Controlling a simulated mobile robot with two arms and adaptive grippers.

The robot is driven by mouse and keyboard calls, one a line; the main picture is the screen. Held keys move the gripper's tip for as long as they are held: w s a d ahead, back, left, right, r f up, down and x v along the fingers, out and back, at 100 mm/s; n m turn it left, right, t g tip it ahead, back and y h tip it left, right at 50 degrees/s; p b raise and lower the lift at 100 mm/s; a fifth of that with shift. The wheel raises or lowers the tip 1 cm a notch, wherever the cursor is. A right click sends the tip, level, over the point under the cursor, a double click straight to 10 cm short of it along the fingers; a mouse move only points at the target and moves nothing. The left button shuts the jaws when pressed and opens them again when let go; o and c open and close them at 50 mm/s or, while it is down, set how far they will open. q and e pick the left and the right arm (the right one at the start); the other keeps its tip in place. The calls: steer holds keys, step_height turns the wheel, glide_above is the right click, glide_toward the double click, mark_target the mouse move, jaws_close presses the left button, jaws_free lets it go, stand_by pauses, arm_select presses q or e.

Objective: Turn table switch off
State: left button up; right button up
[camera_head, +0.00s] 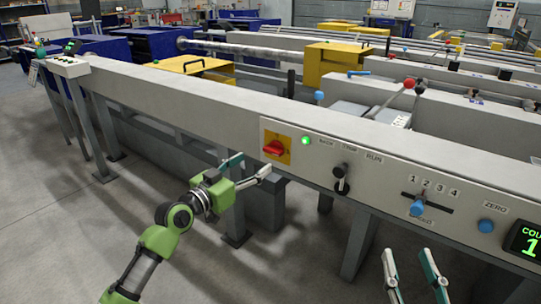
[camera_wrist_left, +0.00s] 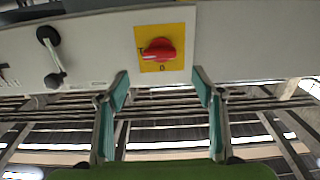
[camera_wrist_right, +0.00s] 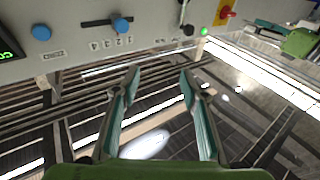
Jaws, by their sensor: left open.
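The table switch is a red rotary knob (camera_head: 274,147) on a yellow plate on the front of the long grey beam. It also shows in the left wrist view (camera_wrist_left: 159,49), its grip lying crosswise between an I-like mark at its left and a 0 below. My left gripper (camera_head: 249,168) is open and empty, just in front of and slightly below the switch, apart from it. In its wrist view the fingertips (camera_wrist_left: 160,75) lie either side below the knob. My right gripper (camera_head: 408,258) is open and empty, low in front of the beam's right part.
A lit green lamp (camera_head: 305,140) sits right of the switch. Further right are a black lever (camera_head: 341,179), a blue-knobbed slider (camera_head: 417,207), a blue ZERO button (camera_head: 486,226) and a green-digit counter (camera_head: 526,242). Grey legs stand below the beam; the floor at front left is clear.

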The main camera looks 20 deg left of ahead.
mark_target(270, 152)
arm_select(q)
steer(key=b+x, duration=0.1)
steer(key=x, duration=0.7)
steer(key=shift+w+f+b, duration=0.1)
steer(key=shift+f+b, duration=0.05)
steer(key=shift+b, duration=0.2)
steer(key=shift+w+d, duration=0.2)
steer(key=shift+w, duration=0.15)
arm_select(e)
steer(key=s+r+t+y, duration=0.1)
steer(key=s+r+t, duration=0.3)
steer(key=r, duration=0.5)
steer(key=shift+r+t+y, duration=0.15)
steer(key=shift+t+y, duration=0.25)
steer(key=shift+t, duration=0.3)
arm_select(q)
steer(key=c, duration=1.1)
